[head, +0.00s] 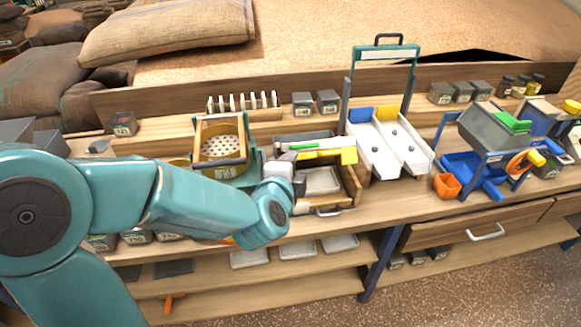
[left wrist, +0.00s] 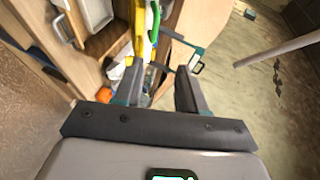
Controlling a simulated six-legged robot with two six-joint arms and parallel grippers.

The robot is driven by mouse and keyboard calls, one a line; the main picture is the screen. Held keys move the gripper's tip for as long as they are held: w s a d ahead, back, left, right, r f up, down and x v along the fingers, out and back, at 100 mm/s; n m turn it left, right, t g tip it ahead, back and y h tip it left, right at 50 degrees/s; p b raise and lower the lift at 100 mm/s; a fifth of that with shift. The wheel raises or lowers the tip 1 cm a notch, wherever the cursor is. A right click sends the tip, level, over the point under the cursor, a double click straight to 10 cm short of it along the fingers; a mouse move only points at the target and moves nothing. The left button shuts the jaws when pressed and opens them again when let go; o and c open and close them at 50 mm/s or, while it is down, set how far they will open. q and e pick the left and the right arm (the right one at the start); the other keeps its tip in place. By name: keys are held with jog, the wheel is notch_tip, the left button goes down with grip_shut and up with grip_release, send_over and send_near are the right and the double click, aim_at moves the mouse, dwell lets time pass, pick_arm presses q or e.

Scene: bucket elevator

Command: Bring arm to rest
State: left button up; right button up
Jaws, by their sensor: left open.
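My left arm (head: 190,200) comes in from the left in the head view and reaches over the front of the workbench (head: 345,205). Its wrist hangs in front of the open wooden box. The fingers cannot be made out clearly there. In the left wrist view my left gripper (left wrist: 158,82) has its two dark fingers apart, with nothing held between them. Bench items show beyond the fingers, partly hidden by them. My right arm and gripper are in neither view.
A yellow-framed sieve (head: 221,145), a white two-lane chute (head: 385,145) with a teal-handled frame, and a blue-framed hopper (head: 490,135) stand on the bench. An orange cup (head: 447,186) sits near the front edge. Sacks (head: 170,30) lie behind. The floor (head: 480,285) at right front is clear.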

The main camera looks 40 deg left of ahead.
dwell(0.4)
pick_arm(q)
jog(key=s+d+f+m+g+h, duration=0.1)
jog(key=d+f+g+h, duration=0.2)
jog(key=f, duration=0.9)
jog(key=s+d+f+m+g+h, duration=0.15)
jog(key=d+f, duration=0.45)
jog(key=f, duration=0.6)
jog(key=s+d+f+n+g+h, duration=0.5)
jog(key=s+d+f+n+g, duration=0.3)
jog(key=s+d+f+n, duration=0.4)
jog(key=s+n, duration=0.3)
jog(key=shift+s+d+f+n+h, duration=0.15)
jog(key=shift+d+f+n+h, duration=0.05)
jog(key=shift+f+n+h, duration=0.15)
